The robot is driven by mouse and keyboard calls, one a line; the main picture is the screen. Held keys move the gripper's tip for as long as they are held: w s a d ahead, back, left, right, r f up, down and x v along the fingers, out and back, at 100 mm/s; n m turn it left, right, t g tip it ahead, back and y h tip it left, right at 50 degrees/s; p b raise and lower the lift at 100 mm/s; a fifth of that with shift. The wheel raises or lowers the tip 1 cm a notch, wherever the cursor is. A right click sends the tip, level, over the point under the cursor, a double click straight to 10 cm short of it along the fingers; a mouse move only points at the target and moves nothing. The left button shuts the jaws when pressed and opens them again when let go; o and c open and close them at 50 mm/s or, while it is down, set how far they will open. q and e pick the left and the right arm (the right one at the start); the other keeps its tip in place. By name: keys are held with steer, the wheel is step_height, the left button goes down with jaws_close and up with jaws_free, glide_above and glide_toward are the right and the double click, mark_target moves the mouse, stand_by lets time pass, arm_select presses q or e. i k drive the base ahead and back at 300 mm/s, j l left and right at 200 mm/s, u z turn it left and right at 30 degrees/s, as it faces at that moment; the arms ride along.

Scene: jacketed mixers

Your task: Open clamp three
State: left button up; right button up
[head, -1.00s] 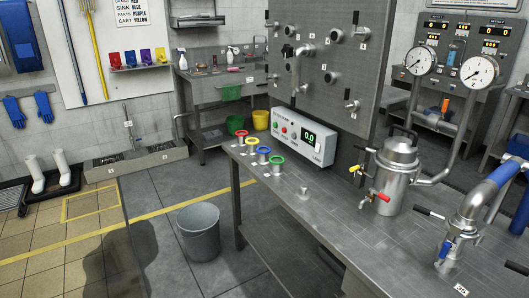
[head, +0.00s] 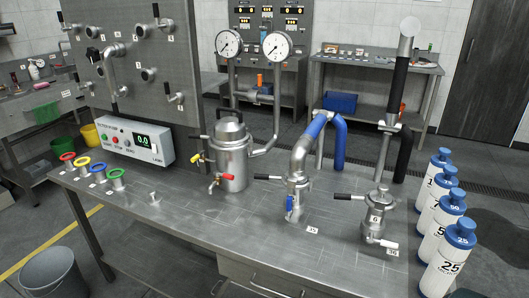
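A grey upright panel (head: 140,60) at the left carries several pipe stubs with clamped ends and small number tags. One has a bent metal pipe (head: 111,70) fixed to it. Other stubs are at the upper right (head: 163,24), the middle (head: 148,74) and the lower right (head: 175,97) of the panel. The tags are too small to read surely, so I cannot tell which clamp is three or whether it is open. Neither of my grippers is in view.
A steel bench (head: 220,230) holds a control box (head: 138,140), coloured rings (head: 83,161), a jacketed vessel (head: 232,155), a blue-sleeved pipe (head: 300,155) and a lidded fitting (head: 377,215). Numbered blue-capped bottles (head: 446,260) stand at right. A grey bin (head: 50,275) is at front left.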

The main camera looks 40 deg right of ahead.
mark_target(380, 204)
steer(key=z, duration=1.8)
